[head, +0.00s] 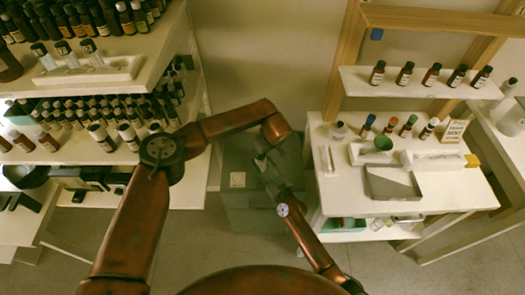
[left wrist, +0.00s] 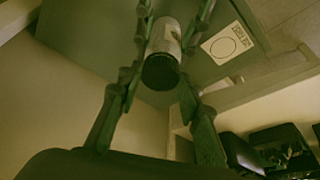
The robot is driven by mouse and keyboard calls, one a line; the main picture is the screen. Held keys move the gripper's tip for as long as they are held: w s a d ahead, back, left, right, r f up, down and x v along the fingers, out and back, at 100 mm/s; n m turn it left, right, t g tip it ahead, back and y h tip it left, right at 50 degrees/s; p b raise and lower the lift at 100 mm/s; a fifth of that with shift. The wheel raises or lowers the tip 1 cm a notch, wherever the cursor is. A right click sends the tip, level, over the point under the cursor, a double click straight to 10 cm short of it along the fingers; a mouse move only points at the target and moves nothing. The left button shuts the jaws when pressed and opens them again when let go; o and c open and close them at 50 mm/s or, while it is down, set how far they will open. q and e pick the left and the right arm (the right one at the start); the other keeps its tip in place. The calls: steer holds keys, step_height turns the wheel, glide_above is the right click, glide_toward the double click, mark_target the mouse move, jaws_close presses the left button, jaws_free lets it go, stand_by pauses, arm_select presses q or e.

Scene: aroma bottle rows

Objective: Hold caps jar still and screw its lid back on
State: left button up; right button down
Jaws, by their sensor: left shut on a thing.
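In the left wrist view, the jar (left wrist: 164,38) sits between the fingers of my left gripper (left wrist: 172,50). It has a pale label and a dark round end (left wrist: 160,72) facing the camera; I cannot tell whether that end is the lid or the base. In the head view, my left gripper (head: 264,156) hangs above the grey-green bin, with the jar too small or hidden to make out. My right arm comes up from the lower right, and its gripper (head: 270,174) is close to the left one. Its fingers and anything in them cannot be made out.
The grey-green bin (head: 236,207) with a white label is below. At right, a white table (head: 345,195) holds a grey tray (head: 392,184), a green funnel (head: 383,144) and small bottles under a shelf (head: 420,84). At left, shelves hold rows of dark bottles (head: 90,108).

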arm_select(q)
steer(key=shift+m+h, duration=0.3)
steer(key=shift+m, duration=0.5)
steer(key=o, duration=0.7)
steer(key=shift+r, duration=0.15)
steer(key=shift+r, duration=2.15)
steer(key=shift+o, duration=0.3)
